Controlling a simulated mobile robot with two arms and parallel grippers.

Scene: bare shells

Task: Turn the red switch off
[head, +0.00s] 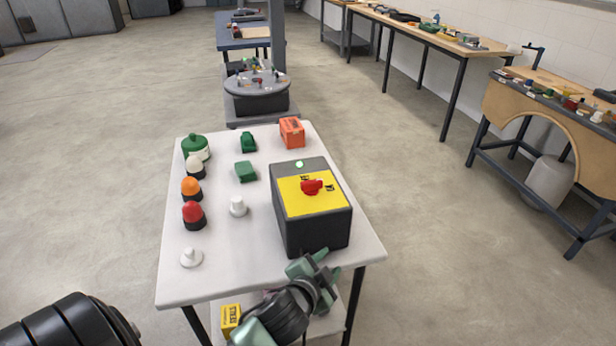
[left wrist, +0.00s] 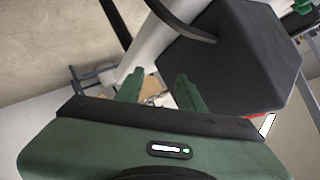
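The red switch (head: 312,187) is a rotary knob on the yellow top plate (head: 300,205) of a dark box (head: 311,235). A small green light (head: 299,164) glows near the knob. The box stands at the right side of a pale table. My left gripper (head: 329,264) is in front of the box's near face, below the level of the knob, apart from the knob. In the left wrist view its two green fingers (left wrist: 160,86) are spread with nothing between them. The dark box (left wrist: 240,55) also fills the upper right there; the knob is hidden in that view. My right gripper is out of view.
The pale table (head: 218,262) also holds red (head: 193,215), orange (head: 191,189) and white (head: 195,166) domed lamps, a green canister (head: 196,147), an orange box (head: 292,132) and small parts. A yellow box (head: 231,318) is below. Open floor lies on both sides.

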